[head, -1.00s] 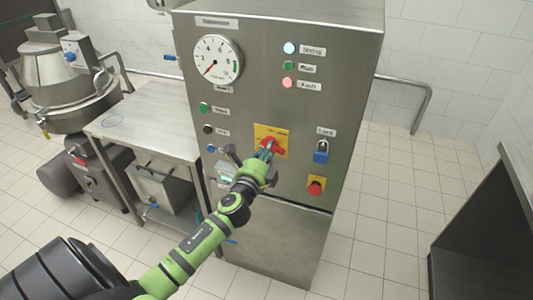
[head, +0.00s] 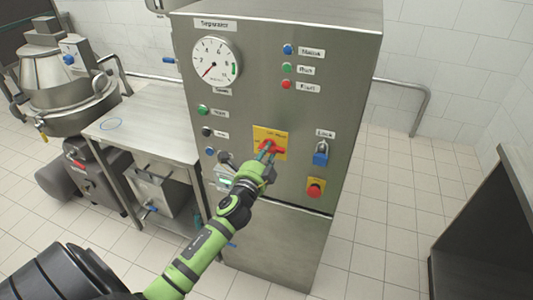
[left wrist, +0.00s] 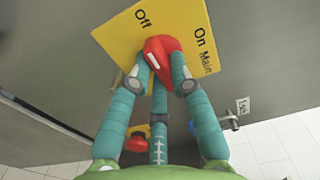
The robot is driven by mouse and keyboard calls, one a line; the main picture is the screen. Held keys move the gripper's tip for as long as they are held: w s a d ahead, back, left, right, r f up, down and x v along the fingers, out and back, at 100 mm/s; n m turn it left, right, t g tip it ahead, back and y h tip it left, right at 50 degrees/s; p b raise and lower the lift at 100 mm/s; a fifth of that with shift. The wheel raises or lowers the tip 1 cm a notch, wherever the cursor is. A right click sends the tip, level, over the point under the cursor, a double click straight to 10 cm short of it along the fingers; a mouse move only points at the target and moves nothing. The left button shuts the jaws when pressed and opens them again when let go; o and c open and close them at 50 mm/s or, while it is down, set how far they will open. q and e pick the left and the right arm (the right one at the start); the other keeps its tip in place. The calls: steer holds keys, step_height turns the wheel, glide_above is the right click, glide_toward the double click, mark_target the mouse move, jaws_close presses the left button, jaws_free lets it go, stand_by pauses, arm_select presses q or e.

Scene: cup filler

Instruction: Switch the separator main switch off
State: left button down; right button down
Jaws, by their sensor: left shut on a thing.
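The separator main switch is a red rotary handle (head: 271,148) on a yellow plate (head: 277,134) on the front of the steel cabinet. The left wrist view shows the red handle (left wrist: 162,48) and the yellow plate (left wrist: 112,40), with "Off" at upper left and "On" at upper right. My left gripper (head: 267,154) reaches it from below. Its teal fingers (left wrist: 160,82) are shut on the handle, with fingertips on both sides of it. The fingers hide part of the handle, so its exact angle is hard to read. My right gripper is in no view.
Three lamps (head: 287,68) sit above the switch and look unlit.

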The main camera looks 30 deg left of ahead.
arm_select(q)
steer(key=c, duration=1.1)
jaws_free()
steer(key=v, duration=1.2)
